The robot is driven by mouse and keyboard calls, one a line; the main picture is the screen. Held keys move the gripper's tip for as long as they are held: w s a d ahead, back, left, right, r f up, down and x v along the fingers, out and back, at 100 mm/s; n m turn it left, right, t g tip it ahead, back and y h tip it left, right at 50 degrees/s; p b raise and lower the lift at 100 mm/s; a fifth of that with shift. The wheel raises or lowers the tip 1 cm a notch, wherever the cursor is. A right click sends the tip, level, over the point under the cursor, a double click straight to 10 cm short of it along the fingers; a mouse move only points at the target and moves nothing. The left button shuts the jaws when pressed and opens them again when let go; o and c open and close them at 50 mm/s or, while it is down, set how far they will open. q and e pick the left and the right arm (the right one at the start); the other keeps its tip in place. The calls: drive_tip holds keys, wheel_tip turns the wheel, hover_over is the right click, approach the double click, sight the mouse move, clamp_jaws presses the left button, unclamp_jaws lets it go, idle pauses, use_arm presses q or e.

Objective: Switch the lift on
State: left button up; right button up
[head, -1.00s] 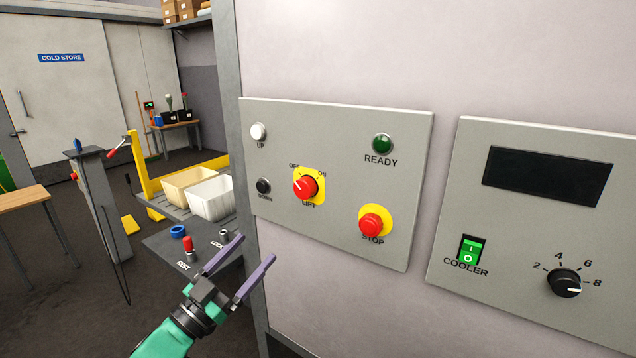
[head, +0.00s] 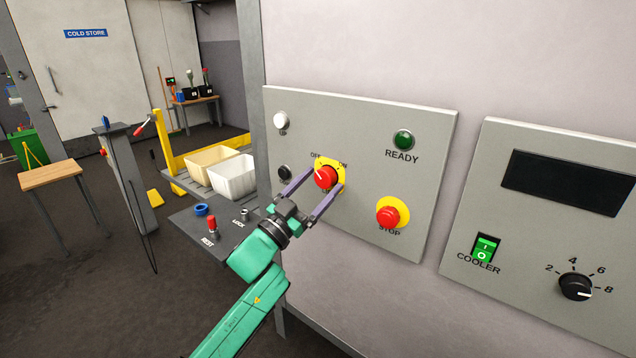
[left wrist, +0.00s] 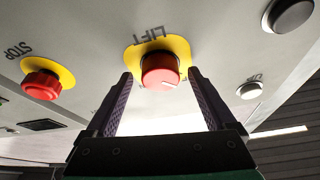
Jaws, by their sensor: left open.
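The red LIFT knob (head: 326,176) sits on a yellow plate on the grey wall panel (head: 430,130). Its white mark points up-left, toward OFF. My left gripper (head: 325,181) is open, with one finger on each side of the knob. In the left wrist view the knob (left wrist: 160,70) lies between the two fingertips, with a gap visible on each side. The fingers partly cover the LIFT label in the head view. The READY lamp (head: 403,140) is dark green. My right gripper is not in view.
The red STOP button (head: 388,216) is at the lower right of the knob. The white UP button (head: 281,120) and black DOWN button (head: 284,172) are on its left. A COOLER panel (head: 530,240) is further right. A shelf with a red-capped REST lever (head: 212,224) is below left.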

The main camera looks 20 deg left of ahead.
use_arm(q)
drive_tip(key=c, duration=1.4)
drive_tip(key=shift+m, duration=0.3)
drive_tip(key=m+g+h, duration=0.1)
drive_tip(key=m, duration=0.2)
drive_tip(key=m+g+h, duration=0.1)
drive_tip(key=m, duration=0.1)
drive_tip(key=shift+w+a+m+g+h, duration=0.2)
drive_tip(key=shift+m+g+h, duration=0.1)
drive_tip(key=shift+m, duration=0.1)
drive_tip(key=m, duration=0.2)
drive_tip(key=m+g+p, duration=0.1)
drive_tip(key=m, duration=0.1)
drive_tip(key=m+g+h, duration=0.1)
drive_tip(key=shift+a+r+m, duration=0.15)
drive_tip(key=shift+r+m, duration=0.1)
drive_tip(key=shift+m, duration=0.15)
drive_tip(key=m+g+p, duration=0.1)
drive_tip(key=m, duration=0.1)
drive_tip(key=m+g+p, duration=0.1)
drive_tip(key=m, duration=0.2)
drive_tip(key=shift+r+m+y+p, duration=0.2)
drive_tip(key=shift+m+y+p, duration=0.1)
drive_tip(key=shift+p, duration=0.05)
drive_tip(key=shift+m+g+y+p, duration=0.5)
drive_tip(key=shift+m+p, duration=0.4)
drive_tip(key=shift+m, duration=0.7)
drive_tip(key=shift+f, duration=0.1)
